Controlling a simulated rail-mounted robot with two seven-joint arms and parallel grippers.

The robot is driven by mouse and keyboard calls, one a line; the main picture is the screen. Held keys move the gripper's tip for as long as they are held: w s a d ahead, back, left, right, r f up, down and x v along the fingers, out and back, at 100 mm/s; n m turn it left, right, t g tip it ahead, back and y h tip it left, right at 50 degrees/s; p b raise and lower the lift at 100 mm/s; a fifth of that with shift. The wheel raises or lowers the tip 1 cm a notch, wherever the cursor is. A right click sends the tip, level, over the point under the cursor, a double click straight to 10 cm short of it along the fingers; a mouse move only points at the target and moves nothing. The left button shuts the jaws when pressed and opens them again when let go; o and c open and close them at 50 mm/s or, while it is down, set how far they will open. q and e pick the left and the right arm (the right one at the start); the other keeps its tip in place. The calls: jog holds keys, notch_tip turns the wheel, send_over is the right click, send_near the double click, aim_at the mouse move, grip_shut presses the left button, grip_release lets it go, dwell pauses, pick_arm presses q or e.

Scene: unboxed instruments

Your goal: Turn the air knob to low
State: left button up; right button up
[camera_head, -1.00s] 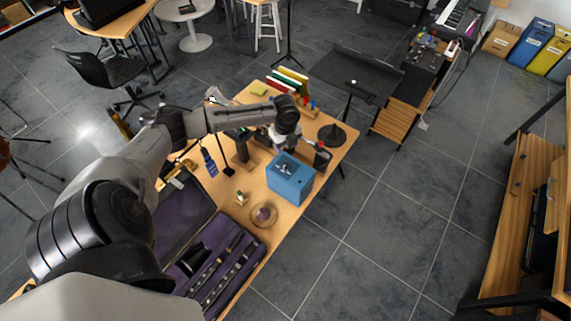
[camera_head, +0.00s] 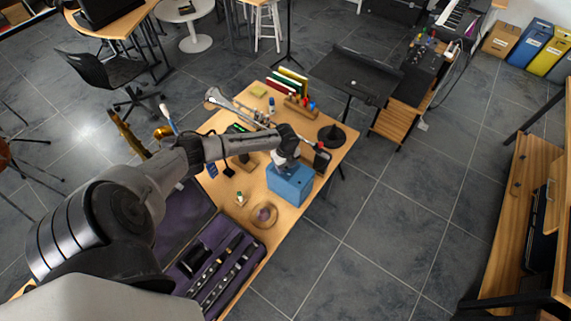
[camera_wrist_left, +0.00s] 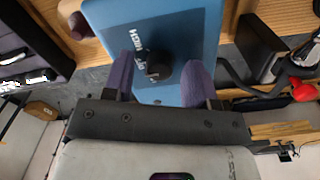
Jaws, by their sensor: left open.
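The air knob (camera_wrist_left: 158,66) is a small black knob on the top face of a blue box (camera_wrist_left: 190,20), with white "HIGH" lettering beside it. In the head view the blue box (camera_head: 292,188) stands near the right edge of the wooden table. My left gripper (camera_head: 281,163) is over its top, pointing down and hiding the knob there. In the left wrist view my left gripper (camera_wrist_left: 160,64) is open, one purple fingertip on each side of the knob. Gaps show between knob and fingers. Part of the lettering is hidden. The right gripper is not in view.
The wooden table (camera_head: 288,216) also bears a trumpet (camera_head: 238,108), a round wooden ring (camera_head: 264,215), and a black cone-shaped mute (camera_head: 331,135). An open purple-lined instrument case (camera_head: 205,262) lies at the near side. A dark upright object (camera_head: 321,160) stands close behind the box.

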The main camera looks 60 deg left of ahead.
pick_arm(q)
jog(key=c, duration=0.9)
